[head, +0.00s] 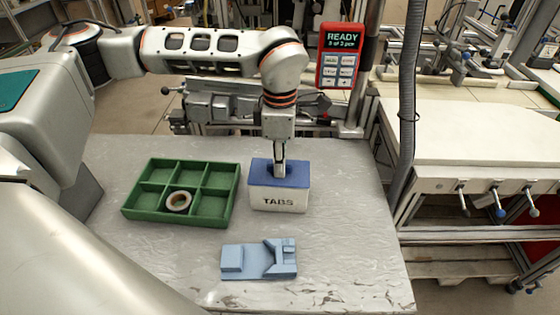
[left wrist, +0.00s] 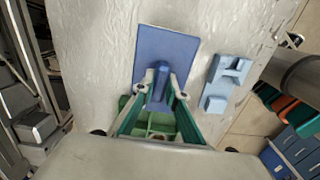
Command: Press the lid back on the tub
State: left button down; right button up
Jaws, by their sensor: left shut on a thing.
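The white tub (head: 279,199), marked TABS, stands upright on the table. Its blue lid (head: 296,174) lies over the tub's top and looks level; I cannot tell whether its rim is fully seated. My left gripper (head: 279,172) points straight down over the lid. In the left wrist view, the left gripper (left wrist: 160,92) is shut on the raised grip in the middle of the lid (left wrist: 172,48). The lid hides the tub in that view. My right gripper is not in view.
A green divided tray (head: 208,206) stands left of the tub, with a tape reel (head: 178,201) in a front compartment. A light blue fixture (head: 258,262) lies in front of the tub. The table (head: 350,220) is clear to the right. A red panel (head: 341,55) reads READY.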

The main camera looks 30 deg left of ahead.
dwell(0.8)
pick_arm(q)
jog(key=c, duration=1.9)
grip_release()
jog(key=o, duration=0.4)
jog(key=shift+o, duration=0.2)
jog(key=shift+r, duration=0.1)
jog(key=shift+r+p, duration=1.8)
jog(key=shift+r, duration=0.4)
jog(key=shift+r+p, duration=0.8)
jog(key=shift+r, duration=0.4)
